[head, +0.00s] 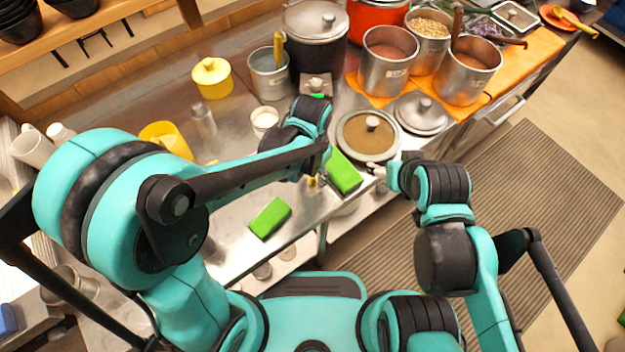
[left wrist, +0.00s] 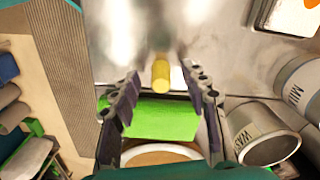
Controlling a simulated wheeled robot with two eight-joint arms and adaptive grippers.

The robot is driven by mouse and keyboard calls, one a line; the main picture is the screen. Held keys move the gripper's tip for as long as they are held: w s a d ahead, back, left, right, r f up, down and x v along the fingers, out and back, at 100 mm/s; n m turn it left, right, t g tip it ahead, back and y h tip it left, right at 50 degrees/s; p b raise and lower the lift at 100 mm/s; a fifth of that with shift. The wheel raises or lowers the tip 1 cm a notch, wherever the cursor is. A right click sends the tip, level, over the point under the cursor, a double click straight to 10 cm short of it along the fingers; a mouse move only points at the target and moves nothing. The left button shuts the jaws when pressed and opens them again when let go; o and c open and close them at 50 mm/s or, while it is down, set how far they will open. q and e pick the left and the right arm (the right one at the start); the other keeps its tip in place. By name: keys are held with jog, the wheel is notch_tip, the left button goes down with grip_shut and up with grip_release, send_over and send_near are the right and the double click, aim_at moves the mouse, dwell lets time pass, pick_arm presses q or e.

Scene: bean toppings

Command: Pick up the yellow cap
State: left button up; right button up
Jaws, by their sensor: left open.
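A small yellow cap (head: 313,181) stands on the metal counter near its front edge, partly hidden by my left gripper (head: 311,174). In the left wrist view the yellow cap (left wrist: 160,74) appears between the tips of my left gripper (left wrist: 160,78). The jaws are open, with a finger on each side of the cap and apart from it. My right gripper (head: 376,170) is at the counter's front edge, right of the cap; its jaws are too small to judge.
Green blocks lie right (head: 344,173) and left (head: 269,218) of the cap. A glass lid (head: 368,135) and metal pots (head: 388,62) stand behind to the right. A yellow lidded pot (head: 212,78) stands at back left. A can marked WASTE (left wrist: 262,132) shows in the wrist view.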

pick_arm(q)
jog(key=shift+f, duration=0.35)
jog(key=c, duration=0.8)
jog(key=shift+o, duration=0.2)
jog(key=shift+r, duration=0.15)
